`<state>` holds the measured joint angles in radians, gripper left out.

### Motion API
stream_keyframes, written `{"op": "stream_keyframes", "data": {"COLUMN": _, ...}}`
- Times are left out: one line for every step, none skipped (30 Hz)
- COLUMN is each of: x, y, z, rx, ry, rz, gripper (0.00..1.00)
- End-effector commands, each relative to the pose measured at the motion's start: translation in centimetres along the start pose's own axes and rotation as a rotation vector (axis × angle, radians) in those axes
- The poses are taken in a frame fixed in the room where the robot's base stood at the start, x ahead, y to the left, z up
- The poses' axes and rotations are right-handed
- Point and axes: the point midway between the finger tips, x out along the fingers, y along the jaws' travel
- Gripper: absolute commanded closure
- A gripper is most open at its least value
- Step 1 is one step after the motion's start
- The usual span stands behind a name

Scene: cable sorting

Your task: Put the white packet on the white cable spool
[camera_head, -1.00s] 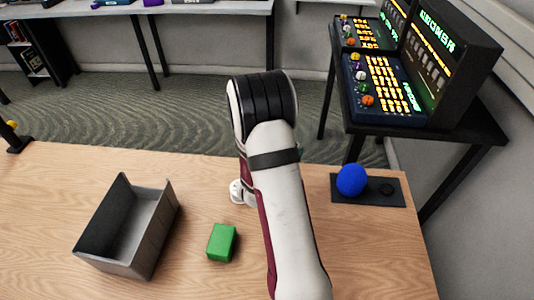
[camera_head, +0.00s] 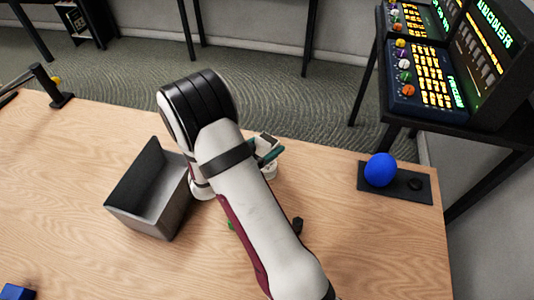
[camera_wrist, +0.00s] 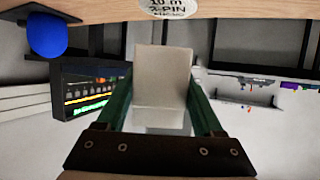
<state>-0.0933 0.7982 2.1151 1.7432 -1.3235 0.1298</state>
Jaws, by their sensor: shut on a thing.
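The white packet (camera_wrist: 163,75) stands between the green fingers of my gripper (camera_wrist: 162,92) in the wrist view, pale and block-shaped. My gripper is shut on it. In the head view the packet (camera_head: 264,142) shows small beside the green fingers of my gripper (camera_head: 268,153), partly hidden by my arm. The white cable spool (camera_head: 270,172) is on the table just below the gripper in the head view. In the wrist view its round white label (camera_wrist: 167,6), with dark lettering, is cut by the top edge. The packet appears apart from the spool.
A grey open bin (camera_head: 172,215) stands left of my arm. A green block (camera_head: 230,225) is mostly hidden by the arm. A blue ball (camera_head: 381,169) sits on a dark base (camera_head: 420,188) at right. A blue block (camera_head: 16,291) lies at the lower left.

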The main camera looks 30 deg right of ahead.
Motion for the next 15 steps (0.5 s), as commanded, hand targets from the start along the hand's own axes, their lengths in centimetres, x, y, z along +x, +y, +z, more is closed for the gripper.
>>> {"op": "stream_keyframes", "data": {"x": 0.3, "y": -0.1, "z": 1.0, "rx": -0.005, "ry": -0.001, "rz": 0.001, "gripper": 0.83}}
{"op": "stream_keyframes", "data": {"x": 0.6, "y": -0.1, "z": 1.6, "rx": -0.006, "ry": -0.002, "rz": 0.001, "gripper": 0.83}}
{"op": "stream_keyframes", "data": {"x": 0.9, "y": -0.1, "z": 2.4, "rx": -0.006, "ry": -0.002, "rz": 0.001, "gripper": 0.83}}
{"op": "stream_keyframes", "data": {"x": 1.1, "y": -0.1, "z": 2.8, "rx": -0.004, "ry": -0.002, "rz": 0.0, "gripper": 0.83}}
{"op": "stream_keyframes", "data": {"x": 1.2, "y": -0.1, "z": 3.2, "rx": -0.004, "ry": -0.002, "rz": 0.0, "gripper": 0.83}}
{"op": "stream_keyframes", "data": {"x": 1.4, "y": -0.1, "z": 3.5, "rx": -0.003, "ry": -0.002, "rz": 0.0, "gripper": 0.83}}
{"op": "stream_keyframes", "data": {"x": 1.4, "y": -0.1, "z": 3.6, "rx": -0.002, "ry": -0.001, "rz": 0.0, "gripper": 0.83}}
{"op": "stream_keyframes", "data": {"x": 1.4, "y": -0.1, "z": 3.6, "rx": -0.001, "ry": -0.001, "rz": -0.001, "gripper": 0.83}}
{"op": "stream_keyframes", "data": {"x": 1.4, "y": -0.1, "z": 3.6, "rx": 0.0, "ry": -0.001, "rz": -0.001, "gripper": 0.83}}
{"op": "stream_keyframes", "data": {"x": 1.4, "y": -0.1, "z": 3.6, "rx": 0.0, "ry": -0.001, "rz": -0.001, "gripper": 0.83}}
{"op": "stream_keyframes", "data": {"x": 1.4, "y": -0.1, "z": 3.6, "rx": 0.0, "ry": -0.001, "rz": -0.001, "gripper": 0.83}}
{"op": "stream_keyframes", "data": {"x": 1.4, "y": -0.1, "z": 3.6, "rx": 0.0, "ry": -0.001, "rz": -0.001, "gripper": 0.83}}
{"op": "stream_keyframes", "data": {"x": 1.4, "y": -0.1, "z": 3.6, "rx": 0.0, "ry": -0.001, "rz": -0.001, "gripper": 0.83}}
{"op": "stream_keyframes", "data": {"x": 1.5, "y": -0.1, "z": 3.6, "rx": 0.0, "ry": -0.001, "rz": -0.001, "gripper": 0.83}}
{"op": "stream_keyframes", "data": {"x": 1.5, "y": -0.1, "z": 3.7, "rx": -0.001, "ry": -0.001, "rz": -0.001, "gripper": 0.83}}
